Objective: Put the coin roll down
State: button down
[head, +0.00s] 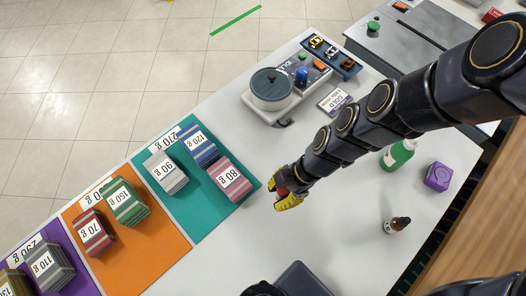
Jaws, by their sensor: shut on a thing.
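My gripper (283,198), with yellow fingertips, is low over or at the white counter, just right of the teal mat (194,221). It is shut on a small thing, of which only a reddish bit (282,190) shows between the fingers. This seems to be the coin roll, but the fingers hide most of it. I cannot tell whether it touches the counter. On the teal mat lie a pink block marked 80 g (230,180), a blue block marked 120 g (199,145) and a grey block marked 90 g (166,174).
An orange mat (143,262) and a purple mat (75,285) with labelled blocks lie at left. A scale (271,90) stands behind. A green bottle (397,155), purple box (438,176) and dropper bottle (398,226) stand at right. The counter in front of my gripper is bare.

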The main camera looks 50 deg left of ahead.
jog(key=w+a+f, duration=0.4)
jog(key=a, duration=0.3)
send_over(256, 164)
jog(key=w, duration=0.1)
jog(key=f, duration=0.3)
jog(key=d+f, duration=0.1)
jog(key=f, duration=0.1)
jog(key=shift+f, duration=0.2)
jog(key=shift+a+f, duration=0.2)
jog(key=shift+w+f, duration=0.1)
jog(key=shift+f, duration=1.55)
jog(key=shift+a, duration=0.1)
jog(key=c, duration=1)
grip_release()
jog(key=shift+f, duration=0.1)
jog(key=shift+o, duration=0.2)
jog(key=v, duration=1.2)
